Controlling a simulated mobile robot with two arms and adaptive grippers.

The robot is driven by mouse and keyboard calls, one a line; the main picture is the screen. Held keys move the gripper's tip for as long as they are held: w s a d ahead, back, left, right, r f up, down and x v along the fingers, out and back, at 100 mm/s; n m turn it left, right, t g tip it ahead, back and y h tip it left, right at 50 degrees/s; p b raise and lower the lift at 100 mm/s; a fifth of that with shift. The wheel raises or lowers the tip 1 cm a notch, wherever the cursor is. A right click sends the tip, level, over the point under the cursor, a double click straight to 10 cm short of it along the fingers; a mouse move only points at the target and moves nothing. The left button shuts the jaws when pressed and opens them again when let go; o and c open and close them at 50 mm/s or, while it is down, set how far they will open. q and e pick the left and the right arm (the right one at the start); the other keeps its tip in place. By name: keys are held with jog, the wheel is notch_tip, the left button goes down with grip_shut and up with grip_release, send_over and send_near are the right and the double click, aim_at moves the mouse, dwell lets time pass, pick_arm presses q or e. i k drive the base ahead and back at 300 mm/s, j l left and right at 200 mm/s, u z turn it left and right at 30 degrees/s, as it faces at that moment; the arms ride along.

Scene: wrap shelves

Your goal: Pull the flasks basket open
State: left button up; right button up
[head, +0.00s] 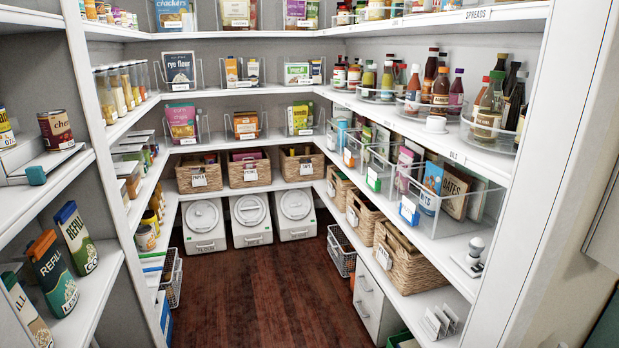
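Several woven baskets stand on the lower shelves. Three are on the back wall: a left one (215,179) whose tag seems to read "PAPER", a middle one (262,178) and a right one (315,171). Three more line the right shelf: a far one (339,186), a middle one (371,219) and a near, larger one (420,272). Their tags are too small to read surely, so I cannot tell which is the flasks basket. All of them sit on their shelves. Neither of my grippers shows in the head view.
The dark wooden floor (270,300) is clear in the middle. White lidded bins (250,218) stand under the back shelf. Wire baskets stand low at left (172,278) and right (341,252). A white drawer unit (372,305) is under the right shelf. Shelves flank both sides.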

aim_at(362, 222)
jog(key=i, duration=1.75)
jog(key=i+u, duration=0.15)
jog(key=i, duration=0.35)
jog(key=i+l+u, duration=0.1)
jog(key=i, duration=0.45)
